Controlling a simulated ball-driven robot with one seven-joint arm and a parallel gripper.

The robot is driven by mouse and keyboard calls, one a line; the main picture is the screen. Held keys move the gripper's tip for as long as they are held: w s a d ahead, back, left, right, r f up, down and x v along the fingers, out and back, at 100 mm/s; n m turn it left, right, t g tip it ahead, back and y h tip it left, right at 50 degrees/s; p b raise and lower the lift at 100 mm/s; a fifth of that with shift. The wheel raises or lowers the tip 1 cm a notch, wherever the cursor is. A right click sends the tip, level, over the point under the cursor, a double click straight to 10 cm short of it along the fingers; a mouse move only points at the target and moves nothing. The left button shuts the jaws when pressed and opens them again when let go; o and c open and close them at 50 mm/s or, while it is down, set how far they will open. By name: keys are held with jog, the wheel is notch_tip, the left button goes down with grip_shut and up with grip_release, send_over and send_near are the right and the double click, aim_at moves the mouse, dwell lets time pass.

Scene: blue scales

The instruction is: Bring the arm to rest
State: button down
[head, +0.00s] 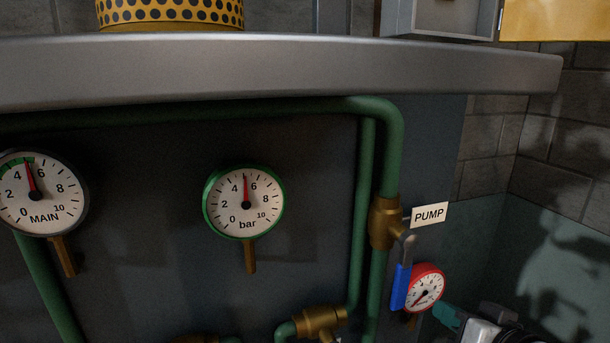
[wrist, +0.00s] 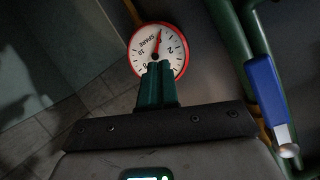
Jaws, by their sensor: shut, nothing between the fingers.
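My gripper (head: 446,316) is at the lower right of the head view, just right of and below the red-rimmed gauge (head: 425,287). Its green fingers are together with nothing between them. The fingers also show in the wrist view (wrist: 156,86), where they overlap the lower edge of the red-rimmed gauge (wrist: 160,42), which reads SPARE. I cannot tell whether they touch it. Part of my arm is cut off by the bottom edge of the head view.
A blue valve lever (head: 401,288) hangs beside the red-rimmed gauge, below a PUMP label (head: 429,214). Green pipes (head: 392,150) run along the panel with a green-rimmed gauge (head: 244,203) and a MAIN gauge (head: 38,194). A grey shelf (head: 280,72) juts out above.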

jog(key=s+d+f+g+h, duration=0.1)
jog(key=s+f+g, duration=0.2)
jog(key=s+f, duration=0.4)
jog(key=s+d+f+g+h, duration=0.1)
jog(key=s+f+g, duration=0.2)
jog(key=s+f, duration=0.5)
jog(key=s+d+f+n+g+h, duration=0.1)
jog(key=s+d+f+g, duration=0.1)
jog(key=s+f, duration=0.5)
jog(key=shift+s+f+g, duration=0.15)
jog(key=shift+f+g, duration=0.25)
jog(key=shift+f, duration=0.6)
jog(key=shift+s+f+g, duration=0.15)
jog(key=shift+f+g, duration=0.25)
jog(key=shift+f, duration=0.6)
jog(key=s+f+g, duration=0.2)
jog(key=s+f, duration=0.2)
jog(key=s, duration=0.5)
jog(key=shift+d+g, duration=0.25)
jog(key=shift+g, duration=0.15)
jog(key=shift+s, duration=0.1)
